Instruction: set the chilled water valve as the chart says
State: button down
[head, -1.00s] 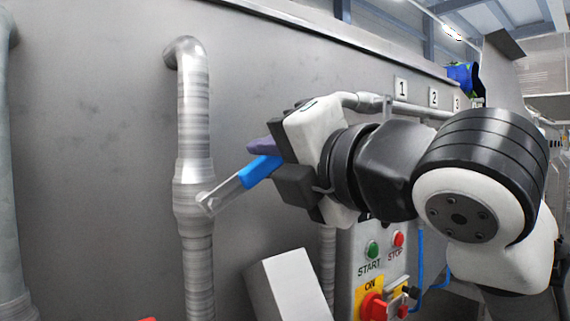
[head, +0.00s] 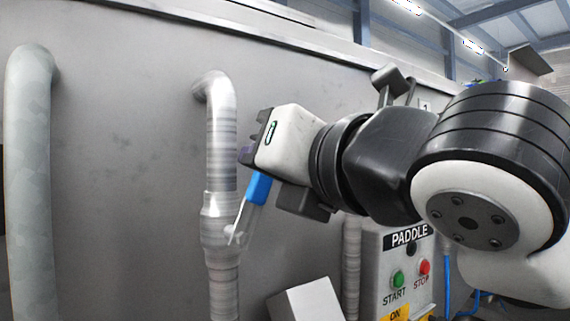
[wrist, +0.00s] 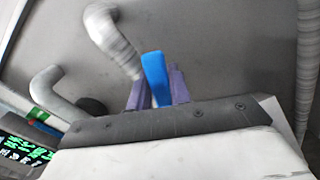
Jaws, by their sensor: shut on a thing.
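The valve's lever has a blue grip (head: 257,188) and a bare metal stem (head: 240,225). It joins a thick collar (head: 219,222) on a vertical metal pipe. The lever points steeply up, tilted a little right. My gripper (head: 251,168) is shut on the upper end of the blue grip; my fingers partly hide it. In the wrist view the blue grip (wrist: 155,75) shows between my purple fingertips (wrist: 155,92). I cannot make out a chart in these frames.
A grey control box (head: 385,265) marked PADDLE, with green START and red STOP buttons, stands below my arm. A pale slanted box (head: 305,302) is left of it. Another thick pipe (head: 30,170) runs down the far left. The wall between is bare. A dark panel with green writing (wrist: 25,150) shows in the wrist view.

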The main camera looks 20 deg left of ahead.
dwell(0.4)
jog(key=c, duration=1.3)
grip_release()
jog(key=b+v, duration=0.4)
jog(key=v, duration=1)
jog(key=shift+a, duration=0.1)
